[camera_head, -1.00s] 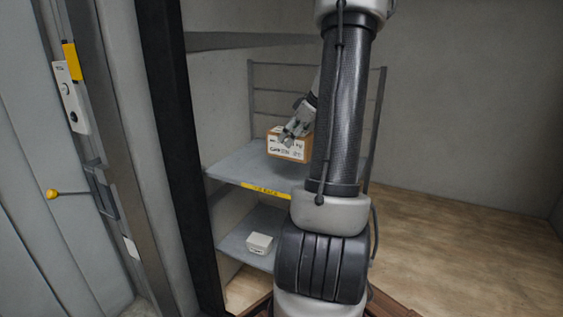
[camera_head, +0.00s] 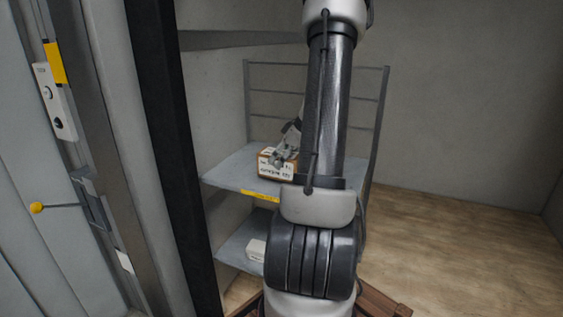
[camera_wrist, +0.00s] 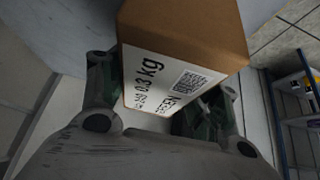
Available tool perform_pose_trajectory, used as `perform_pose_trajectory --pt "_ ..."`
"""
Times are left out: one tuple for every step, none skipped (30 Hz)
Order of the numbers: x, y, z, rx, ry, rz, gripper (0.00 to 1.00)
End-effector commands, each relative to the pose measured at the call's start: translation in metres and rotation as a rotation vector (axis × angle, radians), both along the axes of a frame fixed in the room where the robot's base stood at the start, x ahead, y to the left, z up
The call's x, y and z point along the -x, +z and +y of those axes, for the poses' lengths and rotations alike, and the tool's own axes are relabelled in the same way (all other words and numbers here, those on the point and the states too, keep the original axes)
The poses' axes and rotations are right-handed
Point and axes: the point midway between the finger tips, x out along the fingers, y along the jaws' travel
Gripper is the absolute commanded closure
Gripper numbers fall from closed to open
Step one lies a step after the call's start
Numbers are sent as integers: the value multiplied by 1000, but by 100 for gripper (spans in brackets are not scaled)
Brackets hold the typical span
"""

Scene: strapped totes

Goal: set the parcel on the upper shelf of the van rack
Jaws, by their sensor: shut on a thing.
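The parcel (camera_head: 277,170), a brown cardboard box with a white printed label, is at the upper shelf (camera_head: 228,171) of the grey rack in the head view. I cannot tell if it touches the shelf surface. My gripper (camera_head: 279,160) is shut on the parcel from above and in front. In the wrist view the parcel (camera_wrist: 185,45) sits between the two fingers, its label facing my palm. My arm hides the right part of the upper shelf.
A small white box (camera_head: 257,249) lies on the lower shelf (camera_head: 236,241). A yellow label strip (camera_head: 261,195) marks the upper shelf's front edge. A dark door post (camera_head: 168,150) stands close on the left. The wooden floor at right (camera_head: 430,240) is clear.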

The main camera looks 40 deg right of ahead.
Motion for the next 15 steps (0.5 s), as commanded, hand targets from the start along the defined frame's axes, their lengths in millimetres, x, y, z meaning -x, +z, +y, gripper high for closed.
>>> perform_pose_trajectory --pt "0 -7 0 -3 -1 1 71" --pt "0 -11 0 -1 0 1 71" --pt "0 -14 0 -1 0 1 71" --pt "0 -15 0 0 -1 1 71" --pt "0 -16 0 0 0 1 71" --pt "0 -16 0 1 0 -1 71" --pt "0 -16 0 1 0 -1 71" --pt "0 -16 0 1 0 -1 71" --pt "0 -16 0 1 0 -1 71" --pt "0 -16 0 1 0 -1 71" --pt "0 -16 0 1 0 -1 71" --pt "0 -16 0 1 0 -1 71" --pt "0 -17 0 1 0 -1 71" --pt "0 -18 0 0 0 0 71" --pt "0 -19 0 0 0 0 71"
